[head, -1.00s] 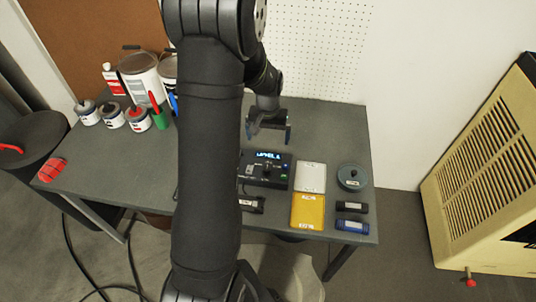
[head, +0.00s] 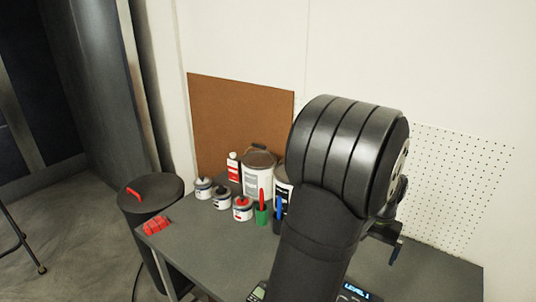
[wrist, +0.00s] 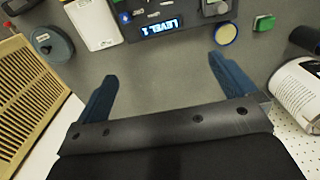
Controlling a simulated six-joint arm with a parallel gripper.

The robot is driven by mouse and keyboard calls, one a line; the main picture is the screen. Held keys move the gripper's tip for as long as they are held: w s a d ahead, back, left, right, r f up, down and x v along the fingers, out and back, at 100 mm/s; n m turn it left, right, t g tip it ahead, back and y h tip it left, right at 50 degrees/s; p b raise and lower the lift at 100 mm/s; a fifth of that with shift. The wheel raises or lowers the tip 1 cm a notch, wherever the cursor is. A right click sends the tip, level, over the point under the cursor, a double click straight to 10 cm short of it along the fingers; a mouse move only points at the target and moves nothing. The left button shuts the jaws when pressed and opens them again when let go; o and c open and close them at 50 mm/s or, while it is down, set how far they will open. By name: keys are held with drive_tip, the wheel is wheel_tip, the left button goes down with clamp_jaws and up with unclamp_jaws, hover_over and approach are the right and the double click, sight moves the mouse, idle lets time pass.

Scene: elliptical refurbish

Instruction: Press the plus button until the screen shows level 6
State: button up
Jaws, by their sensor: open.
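A dark control box (wrist: 178,14) lies on the grey table, cut off by the top edge of the wrist view. Its lit blue screen (wrist: 160,28) reads LEVEL 1, upside down there. The screen also shows at the bottom of the head view (head: 357,290), where my arm hides most of the box. A blue button (wrist: 124,18) sits at the box's left edge in the wrist view. I cannot make out which control is the plus button. My gripper (wrist: 163,75) is open and empty, its blue fingers apart from the box. In the head view it (head: 395,240) is partly behind my arm.
A grey round container (wrist: 52,44) and a pale flat box (wrist: 93,22) lie to the left in the wrist view. Paint cans (head: 258,178) stand at the table's back left.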

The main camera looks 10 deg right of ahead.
clamp_jaws()
idle(1.6)
